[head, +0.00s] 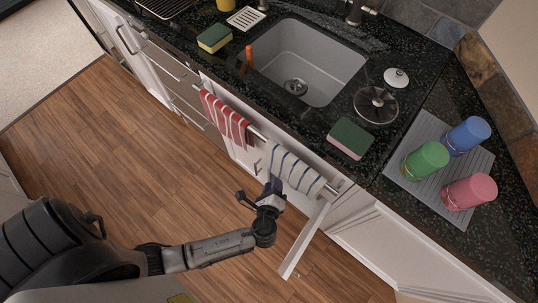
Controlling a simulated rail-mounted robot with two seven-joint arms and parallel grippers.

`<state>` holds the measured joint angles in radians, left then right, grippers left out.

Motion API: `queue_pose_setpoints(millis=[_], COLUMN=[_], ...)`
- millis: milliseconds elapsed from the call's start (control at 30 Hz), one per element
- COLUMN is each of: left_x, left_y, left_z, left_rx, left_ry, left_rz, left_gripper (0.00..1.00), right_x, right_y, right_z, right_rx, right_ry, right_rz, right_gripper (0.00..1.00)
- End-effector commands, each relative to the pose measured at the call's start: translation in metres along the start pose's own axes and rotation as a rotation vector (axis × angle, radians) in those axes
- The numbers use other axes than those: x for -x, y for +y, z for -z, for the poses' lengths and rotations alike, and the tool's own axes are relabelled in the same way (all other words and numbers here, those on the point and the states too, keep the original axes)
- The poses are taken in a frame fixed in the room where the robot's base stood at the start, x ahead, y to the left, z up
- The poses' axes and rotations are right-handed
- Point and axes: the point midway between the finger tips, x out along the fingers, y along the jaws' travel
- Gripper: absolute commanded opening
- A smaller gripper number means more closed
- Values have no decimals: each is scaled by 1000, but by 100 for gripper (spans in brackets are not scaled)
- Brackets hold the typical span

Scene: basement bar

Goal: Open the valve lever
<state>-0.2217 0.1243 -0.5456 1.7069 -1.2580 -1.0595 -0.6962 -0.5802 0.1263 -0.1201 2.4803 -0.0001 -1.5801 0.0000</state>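No valve lever can be made out in the head view. The space under the sink is mostly hidden by the counter, the towels and my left arm. My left gripper (274,186) is at the front of the sink cabinet, just below the blue-striped towel. Its fingers point toward the cabinet, and I cannot tell whether they are open or shut. A white cabinet door (304,240) stands swung out just right of the gripper. My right gripper is not in view.
A red-striped towel (224,117) and a blue-striped towel (297,174) hang from a rail at the counter front. Above are the sink (306,62), a green-and-pink sponge (349,139) and several cups on a grey mat (412,184). The wooden floor (130,150) is clear.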

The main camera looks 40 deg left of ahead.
Motion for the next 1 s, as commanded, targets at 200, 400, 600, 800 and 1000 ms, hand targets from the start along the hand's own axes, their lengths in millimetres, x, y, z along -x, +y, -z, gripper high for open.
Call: queue_pose_setpoints(millis=[200, 400, 600, 800, 1000], left_x=[9, 11, 12, 12, 12], left_y=[-11, -13, -13, -13, -13], left_z=[-20, -26, -26, -26, -26], left_rx=[78, 111, 118, 117, 115], left_ry=[0, 0, 0, 0, 1], left_rz=[-50, -70, -75, -75, -73], left_gripper=[32, 32, 32, 27, 8], right_x=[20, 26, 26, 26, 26], right_y=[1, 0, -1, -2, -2], right_z=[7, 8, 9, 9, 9], right_rx=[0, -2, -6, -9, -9], right_ry=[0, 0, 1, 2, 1], right_rz=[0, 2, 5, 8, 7], right_gripper=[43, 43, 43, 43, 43])
